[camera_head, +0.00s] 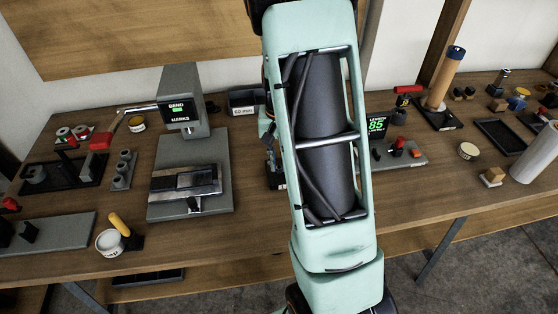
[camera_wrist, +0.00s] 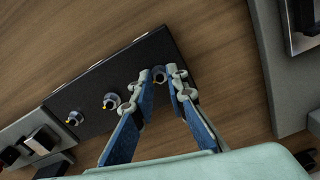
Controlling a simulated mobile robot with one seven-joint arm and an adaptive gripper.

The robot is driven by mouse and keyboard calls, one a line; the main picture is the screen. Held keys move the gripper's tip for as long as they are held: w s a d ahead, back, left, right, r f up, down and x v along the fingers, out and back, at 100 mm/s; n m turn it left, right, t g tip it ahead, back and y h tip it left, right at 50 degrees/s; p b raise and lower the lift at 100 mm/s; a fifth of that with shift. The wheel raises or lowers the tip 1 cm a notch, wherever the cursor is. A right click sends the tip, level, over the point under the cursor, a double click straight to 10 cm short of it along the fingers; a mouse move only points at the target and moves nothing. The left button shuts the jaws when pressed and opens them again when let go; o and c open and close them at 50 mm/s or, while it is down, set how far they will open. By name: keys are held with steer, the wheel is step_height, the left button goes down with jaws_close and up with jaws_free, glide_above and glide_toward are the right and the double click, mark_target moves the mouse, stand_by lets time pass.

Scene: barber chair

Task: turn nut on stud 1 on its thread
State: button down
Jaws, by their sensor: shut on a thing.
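In the wrist view, my gripper (camera_wrist: 163,76) has its two fingertips on either side of a grey nut (camera_wrist: 158,74) on a stud at the right end of a dark plate. It is shut on this nut. Two more studs with nuts stand in a row to the left on the same dark plate (camera_wrist: 92,92): a middle one (camera_wrist: 111,101) and a far left one (camera_wrist: 75,117), each with a yellowish tip. No stud number is readable. In the head view my arm hides the gripper and most of this plate.
The wooden bench (camera_head: 262,190) is crowded. In the wrist view, a grey base (camera_wrist: 280,60) borders the right and a black block (camera_wrist: 41,139) lies lower left.

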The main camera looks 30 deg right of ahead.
steer(key=shift+m, duration=1)
steer(key=c, duration=1.9)
jaws_free()
steer(key=shift+r, duration=0.1)
step_height(320, 180, up, 12)
